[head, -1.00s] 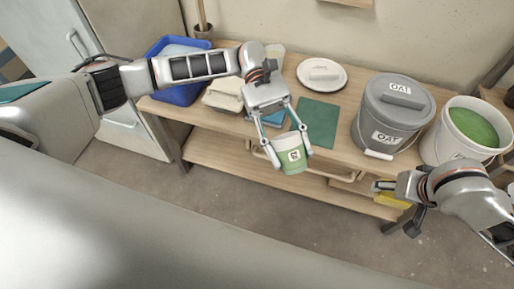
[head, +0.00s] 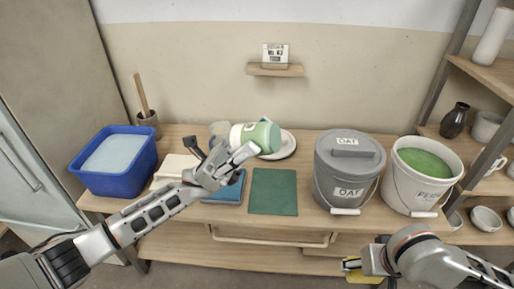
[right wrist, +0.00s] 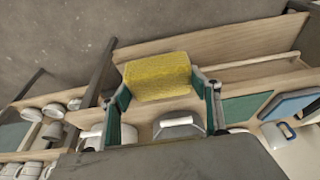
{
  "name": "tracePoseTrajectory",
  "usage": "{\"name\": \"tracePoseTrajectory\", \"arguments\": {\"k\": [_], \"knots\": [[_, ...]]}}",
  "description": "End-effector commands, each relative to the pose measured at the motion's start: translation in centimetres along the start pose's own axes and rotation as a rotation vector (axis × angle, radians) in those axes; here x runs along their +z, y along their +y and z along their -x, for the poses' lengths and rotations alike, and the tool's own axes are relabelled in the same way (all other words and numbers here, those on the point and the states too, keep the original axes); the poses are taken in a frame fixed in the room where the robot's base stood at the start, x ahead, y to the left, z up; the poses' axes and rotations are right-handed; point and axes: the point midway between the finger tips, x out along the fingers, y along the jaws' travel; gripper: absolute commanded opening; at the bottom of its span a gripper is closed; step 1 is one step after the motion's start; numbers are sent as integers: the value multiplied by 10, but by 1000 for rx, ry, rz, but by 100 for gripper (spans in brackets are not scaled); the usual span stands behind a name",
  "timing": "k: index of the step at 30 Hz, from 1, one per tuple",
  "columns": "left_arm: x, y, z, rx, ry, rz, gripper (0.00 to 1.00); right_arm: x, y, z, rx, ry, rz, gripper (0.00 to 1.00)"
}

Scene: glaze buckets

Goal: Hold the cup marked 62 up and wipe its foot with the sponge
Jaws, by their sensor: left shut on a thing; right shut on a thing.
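The cup (head: 267,137), green and white with a small pale label, is held tilted on its side above the back of the worktable in the head view. I cannot read its mark. My left gripper (head: 240,155) is shut on it and hides part of its near side. My right gripper (head: 357,264), low at the right in front of the table, is shut on the yellow sponge (head: 351,269). In the right wrist view the sponge (right wrist: 158,76) sits between both fingers, apart from the cup.
A blue tub (head: 117,180) stands at the left. A green mat (head: 273,192) lies bare mid-table. A grey lidded OAT bucket (head: 335,180) and an open bucket of green glaze (head: 408,190) stand right. A white plate (head: 290,143) lies behind the cup.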

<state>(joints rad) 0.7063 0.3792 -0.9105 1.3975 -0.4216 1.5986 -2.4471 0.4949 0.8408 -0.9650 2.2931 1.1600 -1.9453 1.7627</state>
Motion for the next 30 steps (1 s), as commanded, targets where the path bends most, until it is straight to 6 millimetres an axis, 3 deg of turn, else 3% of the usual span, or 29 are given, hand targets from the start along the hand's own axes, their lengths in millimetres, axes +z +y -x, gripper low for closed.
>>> {"name": "tracePoseTrajectory", "arguments": {"k": [10,14,17,21,30], "knots": [[0,0,0,-2,1,1,15,0,0,0,-1,2,1,47],[0,-1,0,-2,1,1,15,-5,-13,7,-32,39,20,47],[0,-1,0,-2,1,1,15,-18,-36,24,-100,120,59,47],[0,-1,0,-2,1,1,15,-45,-73,62,-251,280,144,47],[0,-1,0,-2,1,1,15,-92,-120,145,-576,527,272,47]]}}
